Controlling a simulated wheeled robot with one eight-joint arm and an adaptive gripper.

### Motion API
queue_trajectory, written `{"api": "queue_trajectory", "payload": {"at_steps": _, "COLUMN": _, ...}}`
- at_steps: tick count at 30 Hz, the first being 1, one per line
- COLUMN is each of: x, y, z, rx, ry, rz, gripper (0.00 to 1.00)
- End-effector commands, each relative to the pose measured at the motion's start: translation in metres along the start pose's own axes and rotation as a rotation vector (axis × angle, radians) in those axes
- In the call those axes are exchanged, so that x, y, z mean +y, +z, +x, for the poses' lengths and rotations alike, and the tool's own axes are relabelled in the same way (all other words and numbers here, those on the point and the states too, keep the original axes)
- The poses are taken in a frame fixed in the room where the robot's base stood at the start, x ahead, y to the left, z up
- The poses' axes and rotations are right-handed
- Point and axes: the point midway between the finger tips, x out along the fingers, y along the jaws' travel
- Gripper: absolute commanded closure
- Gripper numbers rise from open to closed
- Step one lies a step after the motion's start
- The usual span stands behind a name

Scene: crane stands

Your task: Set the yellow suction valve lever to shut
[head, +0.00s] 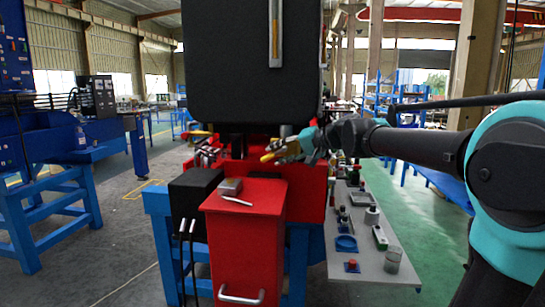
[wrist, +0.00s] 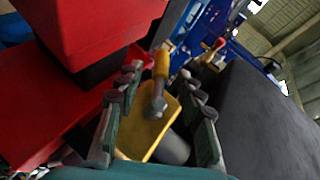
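A yellow lever (wrist: 161,66) with a grey rod or bolt shows between the fingers of my gripper (wrist: 160,72) in the wrist view. A wider yellow plate (wrist: 145,128) lies below it, nearer the camera. My gripper's fingers are apart, one on each side of the lever, with visible gaps, so it does not look gripped. In the head view my gripper (head: 297,148) is beside the red machine, right of centre, with a yellow part (head: 275,151) at its tip. The lever's marks and its valve body cannot be made out.
A large black panel (head: 252,65) hangs above the work spot. A red cabinet (head: 245,240) and a black box (head: 195,190) stand in front. A grey bench (head: 375,255) with small items lies at the right. Another handle (head: 200,133) is at the left.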

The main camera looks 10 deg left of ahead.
Motion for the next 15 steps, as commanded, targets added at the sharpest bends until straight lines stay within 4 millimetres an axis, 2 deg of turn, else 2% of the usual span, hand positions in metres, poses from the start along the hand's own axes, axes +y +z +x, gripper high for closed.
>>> {"api": "queue_trajectory", "payload": {"at_steps": 3, "x": 0.001, "y": -0.001, "z": -0.027, "rx": 0.004, "ry": 0.001, "rz": 0.002, "gripper": 0.62}}
{"api": "queue_trajectory", "payload": {"at_steps": 9, "x": 0.000, "y": -0.001, "z": -0.065, "rx": 0.004, "ry": 0.001, "rz": 0.002, "gripper": 0.62}}
{"api": "queue_trajectory", "payload": {"at_steps": 15, "x": 0.000, "y": -0.001, "z": -0.087, "rx": 0.002, "ry": 0.000, "rz": 0.000, "gripper": 0.62}}
